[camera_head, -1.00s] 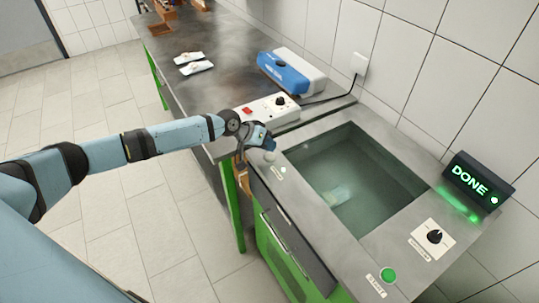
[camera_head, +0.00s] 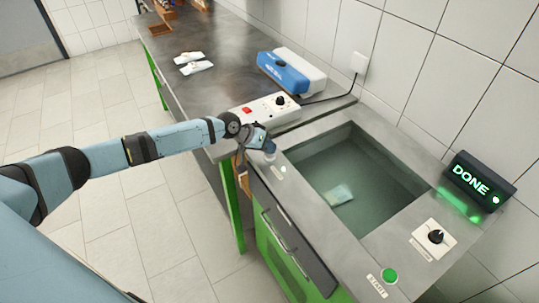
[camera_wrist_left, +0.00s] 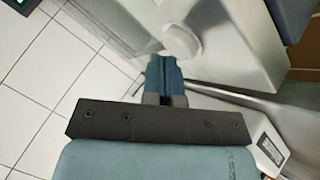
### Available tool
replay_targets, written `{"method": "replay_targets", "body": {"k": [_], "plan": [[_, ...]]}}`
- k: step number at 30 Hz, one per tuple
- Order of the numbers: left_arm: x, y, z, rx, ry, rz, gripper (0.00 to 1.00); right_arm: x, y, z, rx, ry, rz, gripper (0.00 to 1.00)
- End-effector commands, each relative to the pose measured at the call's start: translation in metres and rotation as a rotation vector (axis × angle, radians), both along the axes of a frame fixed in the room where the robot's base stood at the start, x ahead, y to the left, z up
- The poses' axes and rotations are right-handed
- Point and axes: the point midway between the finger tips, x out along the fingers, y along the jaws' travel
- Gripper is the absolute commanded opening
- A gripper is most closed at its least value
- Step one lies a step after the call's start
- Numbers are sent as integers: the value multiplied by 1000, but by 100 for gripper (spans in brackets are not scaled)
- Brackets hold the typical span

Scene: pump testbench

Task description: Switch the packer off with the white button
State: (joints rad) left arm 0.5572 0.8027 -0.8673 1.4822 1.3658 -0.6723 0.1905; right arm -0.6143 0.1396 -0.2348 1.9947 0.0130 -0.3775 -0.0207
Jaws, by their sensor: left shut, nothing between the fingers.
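The packer is the steel unit (camera_head: 310,255) with a sunken basin (camera_head: 375,165). Its display (camera_head: 480,180) shows green "DONE". A pale packet (camera_head: 339,194) lies in the basin. My left gripper (camera_head: 268,146) is shut and empty, pointing down at the near left corner of the basin top. The round white button (camera_head: 271,156) is just under its fingertips, partly covered. In the left wrist view the white button (camera_wrist_left: 182,42) lies just beyond the shut fingertips (camera_wrist_left: 163,65); I cannot tell if they touch. My right gripper is not in view.
A green START button (camera_head: 389,275) and a black knob (camera_head: 435,237) sit on the basin's right end. On the counter to the left are a switch box with a red switch (camera_head: 247,110), a blue and white device (camera_head: 284,72) and two white packs (camera_head: 194,63). A tiled wall stands behind.

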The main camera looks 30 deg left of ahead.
Motion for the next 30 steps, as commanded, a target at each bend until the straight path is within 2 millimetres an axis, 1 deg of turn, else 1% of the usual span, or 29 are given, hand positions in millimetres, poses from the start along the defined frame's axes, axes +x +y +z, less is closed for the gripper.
{"method": "replay_targets", "body": {"k": [12, 16, 25, 30], "plan": [[0, 0, -6, 0, 0, 0, 0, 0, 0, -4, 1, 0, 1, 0], [0, 0, -4, 0, 0, 0, 0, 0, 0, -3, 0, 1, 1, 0], [0, 0, 10, 0, 0, 0, 0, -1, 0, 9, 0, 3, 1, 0], [0, 0, 13, 0, 0, 0, 0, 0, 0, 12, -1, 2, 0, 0]]}}
